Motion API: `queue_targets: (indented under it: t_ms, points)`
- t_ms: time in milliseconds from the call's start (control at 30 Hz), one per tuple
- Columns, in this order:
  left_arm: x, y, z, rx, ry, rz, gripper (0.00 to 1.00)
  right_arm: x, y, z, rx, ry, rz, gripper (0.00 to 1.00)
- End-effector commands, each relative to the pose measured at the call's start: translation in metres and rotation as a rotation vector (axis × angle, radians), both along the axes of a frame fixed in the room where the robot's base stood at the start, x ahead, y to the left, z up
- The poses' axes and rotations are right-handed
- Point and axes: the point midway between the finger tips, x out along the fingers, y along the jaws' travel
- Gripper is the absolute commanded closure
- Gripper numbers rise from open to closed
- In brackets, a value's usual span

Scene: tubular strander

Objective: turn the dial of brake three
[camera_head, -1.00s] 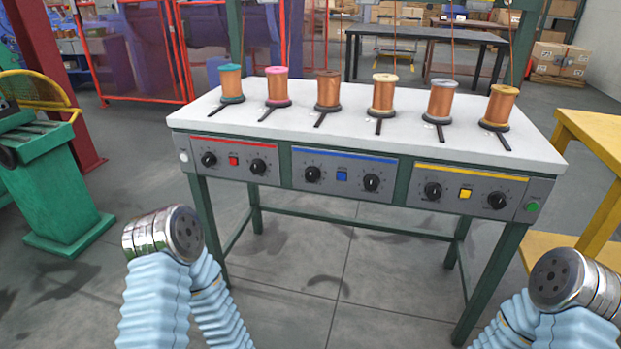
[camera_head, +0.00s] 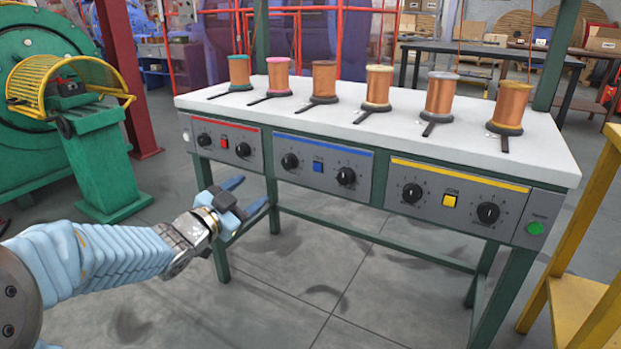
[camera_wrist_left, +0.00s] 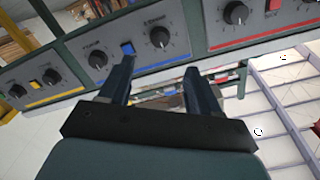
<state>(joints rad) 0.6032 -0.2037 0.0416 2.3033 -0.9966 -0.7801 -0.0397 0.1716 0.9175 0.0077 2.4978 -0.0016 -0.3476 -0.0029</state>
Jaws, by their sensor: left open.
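The control bench has three grey panels with black dials; the lettering is too small to read. The third dial from the left (camera_head: 290,161) is the left dial of the blue-striped panel (camera_head: 330,157). In the upside-down left wrist view, this dial (camera_wrist_left: 160,37) lies just beyond the fingertips. My left gripper (camera_head: 250,193) is open and empty, below and left of that dial and apart from it. Its two fingers (camera_wrist_left: 158,68) point toward the blue panel in the wrist view. My right gripper is out of view.
Several copper spools, one of them pink-rimmed (camera_head: 278,76), stand on the white bench top (camera_head: 410,120). A red-striped panel (camera_head: 222,141) and a yellow-striped panel (camera_head: 460,199) flank the blue one.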

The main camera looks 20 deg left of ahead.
Motion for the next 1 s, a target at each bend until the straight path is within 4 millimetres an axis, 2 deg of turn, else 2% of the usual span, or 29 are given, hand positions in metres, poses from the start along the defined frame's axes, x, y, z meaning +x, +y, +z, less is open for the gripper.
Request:
queue_targets:
  t_ms: [67,167,500,700,833,1000]
  points:
    - [0.001,0.001,0.005,0.018,-0.011,-0.001,0.37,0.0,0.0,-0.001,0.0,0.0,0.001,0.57]
    - [0.012,-0.001,0.005,0.017,-0.011,-0.003,0.37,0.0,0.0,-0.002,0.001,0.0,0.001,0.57]
    - [0.088,-0.007,0.004,0.014,-0.01,-0.004,0.37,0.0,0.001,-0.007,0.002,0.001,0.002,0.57]
    - [0.122,-0.01,0.005,0.013,-0.01,-0.003,0.37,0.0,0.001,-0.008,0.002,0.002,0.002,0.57]
    - [0.132,-0.01,0.005,0.014,-0.009,-0.002,0.37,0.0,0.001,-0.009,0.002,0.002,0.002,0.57]
    - [0.135,-0.011,0.005,0.013,-0.009,-0.001,0.37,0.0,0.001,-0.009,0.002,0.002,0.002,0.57]
